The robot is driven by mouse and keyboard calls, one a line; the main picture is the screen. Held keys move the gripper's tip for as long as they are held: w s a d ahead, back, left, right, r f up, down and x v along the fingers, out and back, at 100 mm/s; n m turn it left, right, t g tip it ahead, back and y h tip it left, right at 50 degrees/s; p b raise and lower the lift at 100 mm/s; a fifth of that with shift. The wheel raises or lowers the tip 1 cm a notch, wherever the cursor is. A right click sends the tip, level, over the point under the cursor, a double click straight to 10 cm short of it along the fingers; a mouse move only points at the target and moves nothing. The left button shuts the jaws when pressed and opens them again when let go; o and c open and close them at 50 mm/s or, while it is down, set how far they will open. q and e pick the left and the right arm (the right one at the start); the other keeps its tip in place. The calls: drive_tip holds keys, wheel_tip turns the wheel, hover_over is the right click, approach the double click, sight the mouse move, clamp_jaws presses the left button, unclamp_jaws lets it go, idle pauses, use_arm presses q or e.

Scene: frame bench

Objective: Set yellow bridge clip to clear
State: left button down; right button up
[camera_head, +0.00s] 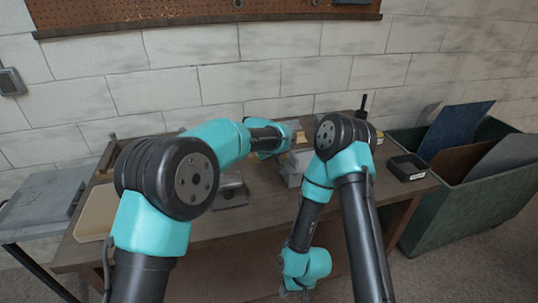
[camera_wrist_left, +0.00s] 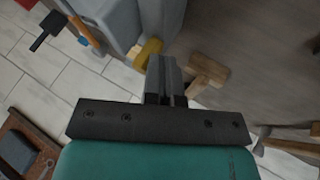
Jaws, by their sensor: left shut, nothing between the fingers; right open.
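The yellow bridge clip (camera_wrist_left: 148,52) shows in the left wrist view, against the edge of a grey block-like fixture (camera_wrist_left: 120,20). My left gripper (camera_wrist_left: 167,62) is shut and empty, its fingertips just beside the clip; I cannot tell whether they touch it. In the head view my left gripper (camera_head: 292,136) is over the back of the bench, near a light grey fixture (camera_head: 291,172), and the clip is not clear there. My right gripper (camera_head: 298,291) hangs low in front of the bench at the bottom of the head view, open and small.
A wooden T-shaped tool (camera_wrist_left: 206,72) lies right of the left fingers. A black box (camera_head: 408,168) sits at the bench's right end, beside a green bin (camera_head: 483,208) holding panels. A grey metal block (camera_head: 231,190) stands mid-bench. A pale board (camera_head: 97,212) lies at left.

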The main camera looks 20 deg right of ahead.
use_arm(q)
drive_tip(key=shift+w, duration=0.15)
drive_tip(key=shift+w+d, duration=0.2)
drive_tip(key=shift+w, duration=0.4)
drive_tip(key=shift+a, duration=0.1)
idle(0.3)
drive_tip(key=s+a+r, duration=0.5)
drive_tip(key=s+r, duration=0.3)
idle(0.4)
idle(0.3)
